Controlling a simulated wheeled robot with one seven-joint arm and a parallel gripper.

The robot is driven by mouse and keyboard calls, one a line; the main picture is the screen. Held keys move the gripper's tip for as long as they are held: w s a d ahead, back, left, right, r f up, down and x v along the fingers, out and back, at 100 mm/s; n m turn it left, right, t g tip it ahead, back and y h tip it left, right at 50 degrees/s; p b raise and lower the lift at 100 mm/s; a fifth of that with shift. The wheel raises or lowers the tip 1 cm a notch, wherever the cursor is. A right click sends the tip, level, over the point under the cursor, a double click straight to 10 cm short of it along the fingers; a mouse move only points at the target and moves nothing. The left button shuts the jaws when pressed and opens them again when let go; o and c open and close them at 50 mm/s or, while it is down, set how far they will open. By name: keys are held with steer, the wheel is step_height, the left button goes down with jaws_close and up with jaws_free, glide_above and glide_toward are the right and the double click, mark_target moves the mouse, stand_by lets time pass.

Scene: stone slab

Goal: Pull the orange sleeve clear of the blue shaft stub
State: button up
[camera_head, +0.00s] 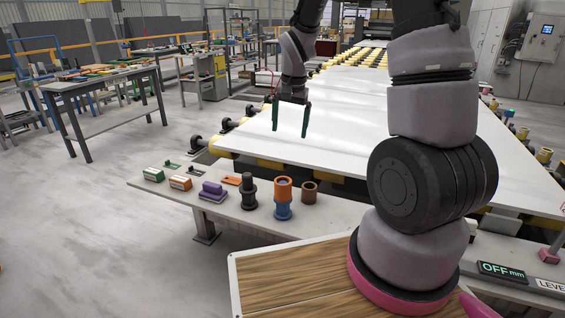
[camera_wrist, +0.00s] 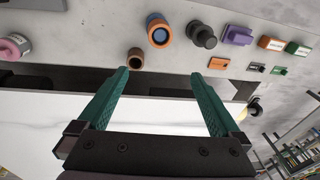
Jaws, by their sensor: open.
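The orange sleeve (camera_head: 283,188) sits upright around the blue shaft stub (camera_head: 283,210) on the narrow grey bench, with the stub's blue base showing below it. In the wrist view the fingers (camera_wrist: 164,85) point toward the bench, apart from the sleeve.
On the bench (camera_head: 235,222), a brown ring (camera_head: 309,192) stands close right of the sleeve and a black flanged part (camera_head: 248,190) close left. A purple block (camera_head: 213,191), orange block (camera_head: 180,183) and green block (camera_head: 153,174) lie farther left. The white slab (camera_head: 340,110) lies behind.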

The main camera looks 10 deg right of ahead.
steer(key=g, duration=0.1)
glide_above(284, 182)
step_height(284, 182, down, 11)
steer(key=shift+m+g, duration=0.3)
steer(key=shift+m, duration=0.1)
step_height(284, 182, down, 13)
steer(key=shift+w+r, duration=0.15)
steer(key=shift+r, duration=0.05)
steer(key=shift+r, duration=0.1)
steer(key=c, duration=1.4)
